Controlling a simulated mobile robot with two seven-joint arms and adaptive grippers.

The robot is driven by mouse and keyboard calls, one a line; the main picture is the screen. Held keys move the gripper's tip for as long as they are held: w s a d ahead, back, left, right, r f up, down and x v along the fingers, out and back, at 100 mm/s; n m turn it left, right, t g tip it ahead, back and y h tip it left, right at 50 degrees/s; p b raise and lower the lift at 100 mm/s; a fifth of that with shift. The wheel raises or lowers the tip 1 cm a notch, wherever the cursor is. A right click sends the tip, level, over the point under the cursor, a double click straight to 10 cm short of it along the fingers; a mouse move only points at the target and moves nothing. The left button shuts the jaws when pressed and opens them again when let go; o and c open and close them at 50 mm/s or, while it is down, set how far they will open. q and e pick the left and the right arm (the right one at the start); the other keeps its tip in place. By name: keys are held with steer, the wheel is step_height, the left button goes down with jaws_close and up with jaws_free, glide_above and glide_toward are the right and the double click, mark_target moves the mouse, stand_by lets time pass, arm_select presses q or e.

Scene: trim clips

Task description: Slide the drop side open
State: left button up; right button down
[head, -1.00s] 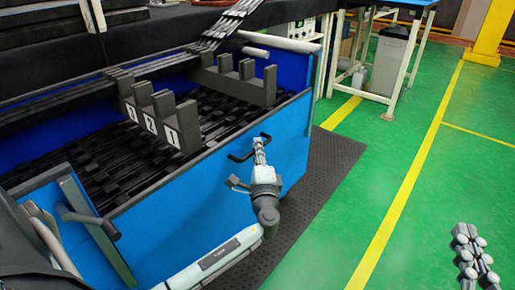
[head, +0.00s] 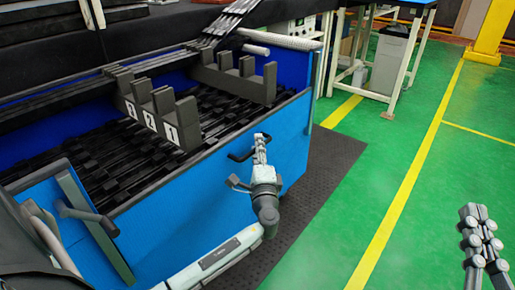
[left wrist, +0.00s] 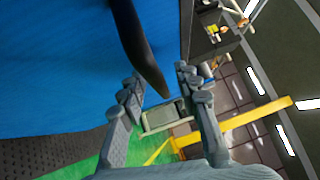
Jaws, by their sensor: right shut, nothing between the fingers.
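The drop side is the blue front panel (head: 180,215) of a large bin, standing upright with a black handle (head: 240,156) near its right part. A second dark handle (head: 85,215) is at the left end. My left gripper (head: 252,162) is at the right handle, close to the panel. In the left wrist view its fingers (left wrist: 160,95) are spread apart, and the black handle (left wrist: 142,50) reaches down between them; I cannot tell whether they touch it. My right gripper (head: 480,218) is shut and empty over the green floor at the lower right, away from the bin.
Dark trim strips lie in the bin. Dark notched blocks (head: 165,118) numbered on their faces stand above them. A dark mat (head: 325,170) lies along the bin's front. The green floor (head: 420,160) to the right is clear. A table with a grey bin (head: 390,58) stands behind.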

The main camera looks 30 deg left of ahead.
arm_select(q)
steer(key=v, duration=1.2)
steer(key=shift+f, duration=0.1)
